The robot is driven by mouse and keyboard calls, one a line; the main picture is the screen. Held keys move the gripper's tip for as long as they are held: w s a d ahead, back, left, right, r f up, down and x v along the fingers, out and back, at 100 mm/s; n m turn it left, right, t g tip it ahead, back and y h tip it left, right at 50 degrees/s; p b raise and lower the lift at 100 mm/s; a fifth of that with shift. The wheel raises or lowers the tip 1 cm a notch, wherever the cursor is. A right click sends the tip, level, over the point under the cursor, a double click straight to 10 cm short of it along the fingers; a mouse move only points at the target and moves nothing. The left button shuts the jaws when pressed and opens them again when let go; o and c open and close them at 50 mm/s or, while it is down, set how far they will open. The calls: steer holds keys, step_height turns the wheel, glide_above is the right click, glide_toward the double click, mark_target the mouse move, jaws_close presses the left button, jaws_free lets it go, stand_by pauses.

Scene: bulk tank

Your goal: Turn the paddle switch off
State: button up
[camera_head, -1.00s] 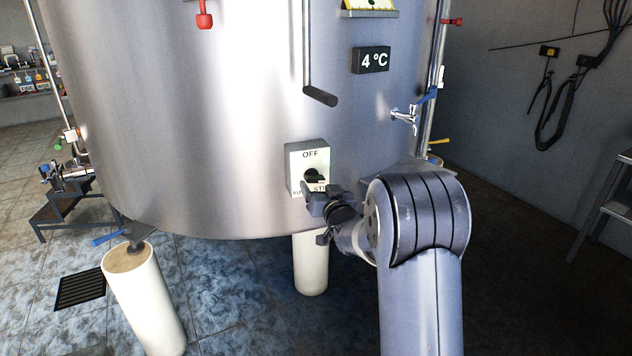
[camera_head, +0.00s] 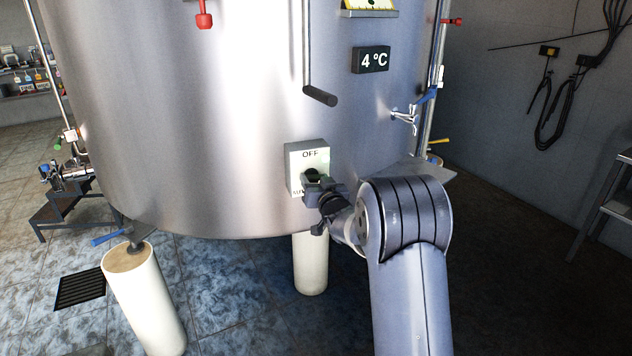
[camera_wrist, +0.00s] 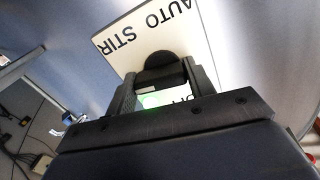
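The paddle switch box (camera_head: 294,166) is a pale plate on the tank's front, with OFF at its top. My gripper (camera_head: 316,186) is right in front of it and hides its lower part. The dark round paddle (camera_head: 311,174) shows just above the gripper. In the wrist view the black paddle (camera_wrist: 160,68) lies between the two fingers of my gripper (camera_wrist: 162,88), with the fingers spread to either side. Contact with the paddle is not clear. AUTO STIR is readable on the plate (camera_wrist: 128,38), and a green glow shows between the fingers.
The steel tank (camera_head: 190,130) fills the middle. A dark-ended handle (camera_head: 320,96) hangs above the switch, and a tap (camera_head: 405,116) sticks out at right. Pale legs (camera_head: 145,300) stand below. A step stool (camera_head: 70,210) is at left.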

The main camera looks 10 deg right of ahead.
steer(key=c, duration=0.4)
steer(key=shift+f+n+b, duration=0.1)
steer(key=shift+n+b, duration=0.2)
steer(key=shift+b, duration=0.25)
steer(key=n+b, duration=0.2)
steer(key=b, duration=0.1)
steer(key=shift+n, duration=0.4)
steer(key=n+b, duration=0.9)
steer(key=n, duration=0.2)
steer(key=shift+a, duration=0.1)
steer(key=n+b, duration=0.2)
steer(key=n, duration=0.1)
steer(key=n+b, duration=0.1)
steer(key=n, duration=0.1)
steer(key=shift+a+r, duration=0.1)
steer(key=shift+r, duration=0.2)
steer(key=shift+n, duration=0.3)
